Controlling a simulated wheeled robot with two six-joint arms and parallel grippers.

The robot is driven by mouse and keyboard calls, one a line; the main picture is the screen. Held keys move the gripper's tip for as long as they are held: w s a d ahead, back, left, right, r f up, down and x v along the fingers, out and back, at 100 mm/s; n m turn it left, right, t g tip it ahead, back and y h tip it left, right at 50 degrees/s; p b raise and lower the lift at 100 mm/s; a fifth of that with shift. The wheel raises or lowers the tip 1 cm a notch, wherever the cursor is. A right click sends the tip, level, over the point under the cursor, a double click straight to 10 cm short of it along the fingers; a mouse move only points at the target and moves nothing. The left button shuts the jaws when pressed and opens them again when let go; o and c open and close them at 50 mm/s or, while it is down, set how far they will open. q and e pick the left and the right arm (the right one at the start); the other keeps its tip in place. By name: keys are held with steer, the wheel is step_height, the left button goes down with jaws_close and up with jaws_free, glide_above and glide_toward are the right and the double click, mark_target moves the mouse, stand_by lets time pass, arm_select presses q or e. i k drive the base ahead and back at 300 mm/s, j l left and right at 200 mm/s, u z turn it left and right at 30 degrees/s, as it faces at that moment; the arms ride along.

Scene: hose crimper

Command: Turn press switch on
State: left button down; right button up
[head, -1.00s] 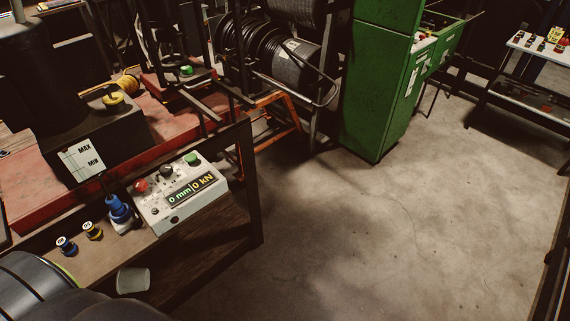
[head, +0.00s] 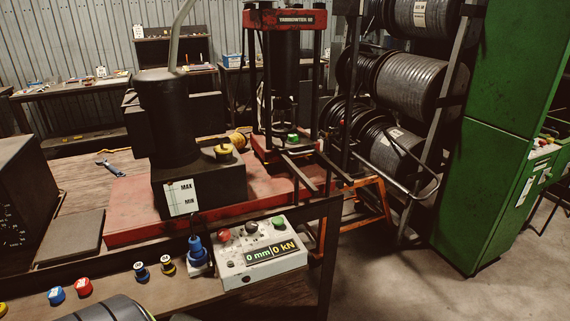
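The press control box (head: 262,268) sits on the bench at the lower middle of the head view. It is light grey with a dark display reading "0 mm" and "0 kN". On its top are a red button (head: 224,234), a dark knob (head: 252,227) and a green button (head: 278,222). The press (head: 287,75), with a red top and dark posts, stands behind it. Part of my arm shows at the bottom left edge. Neither gripper is in view.
A blue-topped fitting (head: 197,250) stands just left of the box. Small blue, red and yellow pieces lie on the bench (head: 112,297) further left. A black pump tank (head: 166,120) stands on the red base. Hose reels and a green cabinet (head: 490,140) are at right, with open floor below.

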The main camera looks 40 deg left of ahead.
mark_target(223, 234)
steer(key=u, duration=1.6)
